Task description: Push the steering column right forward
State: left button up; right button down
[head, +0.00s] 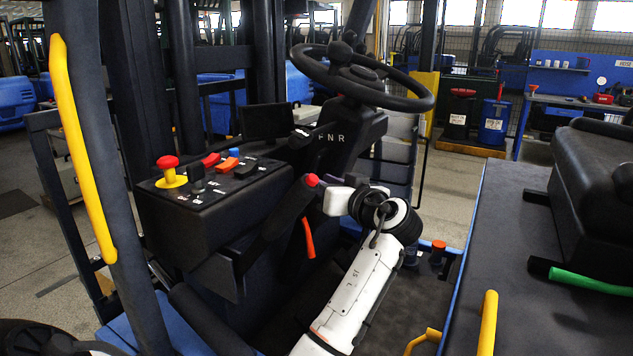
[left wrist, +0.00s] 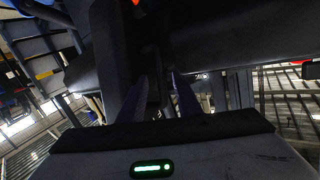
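The black steering column (head: 345,135) rises from the cab floor, marked "F N R", with the black steering wheel (head: 362,78) tilted on top. One white arm of mine comes up from the bottom centre, its wrist beside the column's lower part; I take it as the left. Its fingertips are not clear in the head view. In the left wrist view, my left gripper (left wrist: 160,88) has two dark fingers apart, close to a large dark surface; contact cannot be told. A black lever with a red tip (head: 312,180) and an orange-red lever (head: 308,238) are near the wrist. My right gripper is not in view.
A control console (head: 215,195) with a red mushroom button (head: 168,162) stands left of the column. A yellow grab handle (head: 80,145) runs up the left post. The black seat (head: 595,190) is at right. Open floor shows between column and seat.

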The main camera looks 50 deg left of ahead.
pick_arm(q)
jog(key=b+v, duration=0.1)
jog(key=v, duration=0.6)
jog(key=shift+d, duration=0.2)
jog(key=shift+r, duration=0.1)
jog(key=shift+c, duration=0.3)
